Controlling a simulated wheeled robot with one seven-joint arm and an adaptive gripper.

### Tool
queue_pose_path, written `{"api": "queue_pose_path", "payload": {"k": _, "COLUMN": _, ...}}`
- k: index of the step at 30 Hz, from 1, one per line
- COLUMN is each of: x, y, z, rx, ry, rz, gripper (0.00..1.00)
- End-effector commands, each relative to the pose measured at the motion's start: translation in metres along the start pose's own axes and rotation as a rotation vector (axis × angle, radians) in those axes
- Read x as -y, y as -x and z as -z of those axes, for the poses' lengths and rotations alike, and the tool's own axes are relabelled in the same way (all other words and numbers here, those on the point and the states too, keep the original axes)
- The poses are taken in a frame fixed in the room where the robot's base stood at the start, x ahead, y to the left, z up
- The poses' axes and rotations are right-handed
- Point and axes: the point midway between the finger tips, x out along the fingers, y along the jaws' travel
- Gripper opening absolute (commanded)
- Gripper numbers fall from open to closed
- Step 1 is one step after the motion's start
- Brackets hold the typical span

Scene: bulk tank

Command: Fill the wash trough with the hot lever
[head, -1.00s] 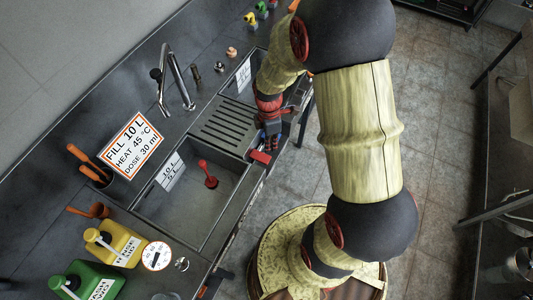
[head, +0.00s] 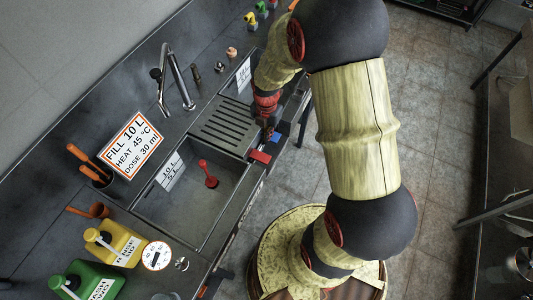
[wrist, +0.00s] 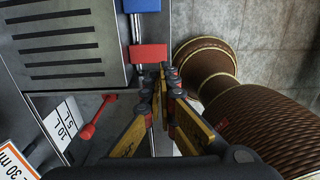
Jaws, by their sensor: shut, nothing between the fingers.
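The wash trough (head: 180,225) is a grey basin with a 10 L / 5 L level card (head: 170,170) on its wall. A red plug-like piece with a stem (head: 210,182) is inside it, and it also shows in the wrist view (wrist: 88,131). The trough floor looks bare grey. The red hot lever (head: 260,156) is on the counter's front edge, with a blue lever (head: 276,139) beside it. In the wrist view the red lever (wrist: 149,53) lies just beyond and left of my gripper (wrist: 164,72). My gripper is shut and empty, apart from the lever.
A slotted drainboard (head: 228,125) separates the trough from a second basin. A tap (head: 178,78) stands behind. A sign (head: 135,145) reads fill 10 L, heat 45 °C, dose 30 ml. Yellow (head: 120,245) and green (head: 88,280) jugs stand at lower left.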

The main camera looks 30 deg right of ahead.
Motion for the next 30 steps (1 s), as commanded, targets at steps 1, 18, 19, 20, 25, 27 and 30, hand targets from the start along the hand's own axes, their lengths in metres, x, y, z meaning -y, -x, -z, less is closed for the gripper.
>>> {"api": "queue_pose_path", "payload": {"k": 1, "x": 0.000, "y": -0.001, "z": 0.000, "rx": 0.000, "ry": 0.000, "rz": 0.000, "gripper": 0.00}}
{"api": "queue_pose_path", "payload": {"k": 18, "x": 0.001, "y": -0.092, "z": 0.001, "rx": -0.003, "ry": -0.002, "rz": 0.003, "gripper": 0.00}}
{"api": "queue_pose_path", "payload": {"k": 19, "x": 0.001, "y": -0.098, "z": 0.001, "rx": -0.003, "ry": -0.002, "rz": 0.003, "gripper": 0.00}}
{"api": "queue_pose_path", "payload": {"k": 20, "x": 0.001, "y": -0.102, "z": 0.001, "rx": -0.002, "ry": -0.002, "rz": 0.002, "gripper": 0.00}}
{"api": "queue_pose_path", "payload": {"k": 25, "x": 0.001, "y": -0.126, "z": 0.001, "rx": -0.002, "ry": -0.002, "rz": 0.002, "gripper": 0.00}}
{"api": "queue_pose_path", "payload": {"k": 27, "x": 0.000, "y": -0.133, "z": 0.000, "rx": -0.001, "ry": -0.002, "rz": 0.001, "gripper": 0.00}}
{"api": "queue_pose_path", "payload": {"k": 30, "x": 0.000, "y": -0.138, "z": 0.000, "rx": 0.000, "ry": -0.002, "rz": 0.000, "gripper": 0.00}}
